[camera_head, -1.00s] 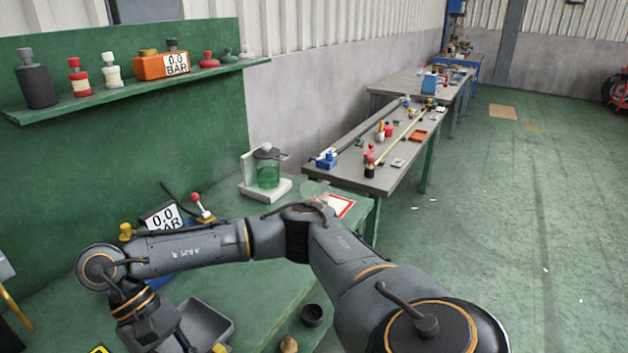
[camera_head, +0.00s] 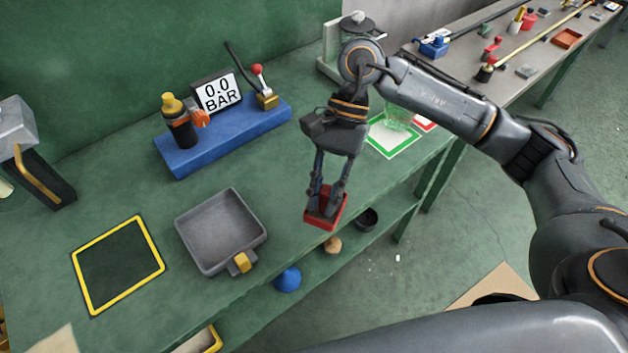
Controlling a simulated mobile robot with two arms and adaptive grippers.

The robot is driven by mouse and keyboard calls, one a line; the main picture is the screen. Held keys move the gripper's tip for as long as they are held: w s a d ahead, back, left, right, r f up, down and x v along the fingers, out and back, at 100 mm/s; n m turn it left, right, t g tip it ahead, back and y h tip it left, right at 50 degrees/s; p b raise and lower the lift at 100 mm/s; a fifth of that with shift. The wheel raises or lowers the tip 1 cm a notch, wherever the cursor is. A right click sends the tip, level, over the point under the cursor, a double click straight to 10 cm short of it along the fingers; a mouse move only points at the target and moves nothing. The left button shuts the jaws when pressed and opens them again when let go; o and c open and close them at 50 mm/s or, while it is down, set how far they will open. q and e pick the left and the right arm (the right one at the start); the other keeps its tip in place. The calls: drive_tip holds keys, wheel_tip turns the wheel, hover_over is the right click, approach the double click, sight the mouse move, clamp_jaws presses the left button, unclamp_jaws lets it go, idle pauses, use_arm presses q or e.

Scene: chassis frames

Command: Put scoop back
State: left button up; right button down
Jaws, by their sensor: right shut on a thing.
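My right gripper (camera_head: 327,198) points down above the front edge of the green bench, right of the grey tray. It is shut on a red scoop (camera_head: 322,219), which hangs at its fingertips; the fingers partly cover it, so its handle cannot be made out. My left gripper is not in view. A green-framed white square (camera_head: 390,150) lies on the bench behind the right gripper, and a red-framed one (camera_head: 426,124) shows beside it.
A grey tray (camera_head: 222,232) with a yellow tab and a yellow-framed dark square (camera_head: 118,264) lie to the left. A blue gauge base (camera_head: 222,135) stands behind. A lower shelf holds a blue dome (camera_head: 288,279) and a dark bowl (camera_head: 367,219).

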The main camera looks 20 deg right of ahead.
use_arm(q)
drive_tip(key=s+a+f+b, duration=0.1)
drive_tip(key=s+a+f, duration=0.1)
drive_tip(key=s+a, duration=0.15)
use_arm(e)
drive_tip(key=a+r+m+t+y, duration=0.2)
drive_tip(key=a+r+m+t, duration=0.35)
drive_tip(key=m, duration=0.45)
drive_tip(key=w+d+f+p, duration=0.2)
drive_tip(key=w+f, duration=0.2)
drive_tip(key=w+d+f+p, duration=0.2)
drive_tip(key=w+f, duration=0.2)
drive_tip(key=w+d+f+p, duration=0.1)
drive_tip(key=w+f+p, duration=0.1)
drive_tip(key=w+f, duration=0.2)
drive_tip(key=shift+w+d+f, duration=0.3)
drive_tip(key=shift+d+f, duration=0.1)
drive_tip(key=shift+f, duration=0.35)
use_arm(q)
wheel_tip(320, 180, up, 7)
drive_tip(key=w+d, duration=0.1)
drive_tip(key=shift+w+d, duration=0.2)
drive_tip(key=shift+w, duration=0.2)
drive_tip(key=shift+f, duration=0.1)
use_arm(e)
drive_tip(key=shift+f, duration=0.1)
